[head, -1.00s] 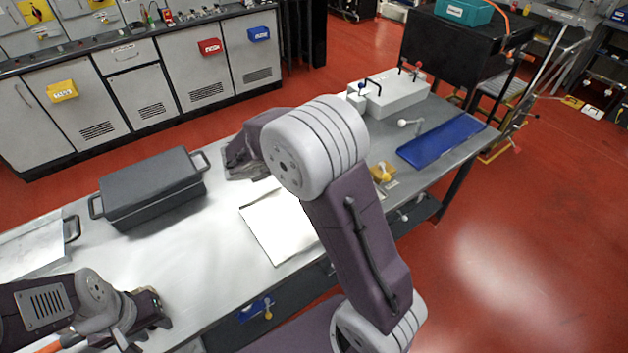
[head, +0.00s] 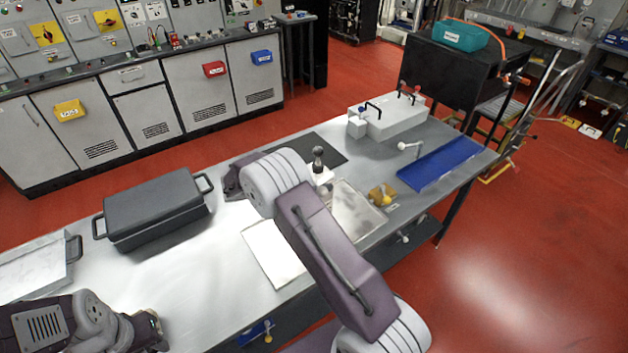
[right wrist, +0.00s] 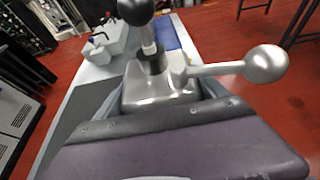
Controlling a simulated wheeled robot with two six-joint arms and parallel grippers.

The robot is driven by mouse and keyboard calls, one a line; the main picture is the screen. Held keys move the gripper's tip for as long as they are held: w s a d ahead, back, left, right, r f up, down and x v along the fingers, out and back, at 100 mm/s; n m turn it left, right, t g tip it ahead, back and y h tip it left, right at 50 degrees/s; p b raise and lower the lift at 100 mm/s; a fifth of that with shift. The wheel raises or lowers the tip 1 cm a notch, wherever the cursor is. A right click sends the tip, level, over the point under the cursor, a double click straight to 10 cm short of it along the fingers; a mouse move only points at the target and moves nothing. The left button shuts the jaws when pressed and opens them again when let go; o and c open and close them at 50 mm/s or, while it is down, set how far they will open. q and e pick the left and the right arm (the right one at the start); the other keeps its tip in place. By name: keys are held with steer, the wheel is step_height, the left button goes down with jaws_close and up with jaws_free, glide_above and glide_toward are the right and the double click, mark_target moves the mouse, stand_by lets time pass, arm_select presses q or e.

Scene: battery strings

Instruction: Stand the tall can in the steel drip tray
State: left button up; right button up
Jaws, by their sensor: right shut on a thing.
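No can shows clearly in either view. My right gripper (right wrist: 160,95) is shut on a grey metal block (right wrist: 150,88) with an upright dark-knobbed lever and a side arm ending in a ball. In the head view the knobbed block (head: 321,172) shows just past my right arm, whose elbow hides the fingers. A shallow, shiny steel tray (head: 362,207) lies to its right, partly behind my arm. My left gripper (head: 150,328) is at the lower left, over the bench's front edge; its fingers are too unclear to read.
Bare bench lies around the white sheet.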

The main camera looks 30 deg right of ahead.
steer(key=shift+w+f, duration=0.1)
steer(key=shift+f, duration=0.55)
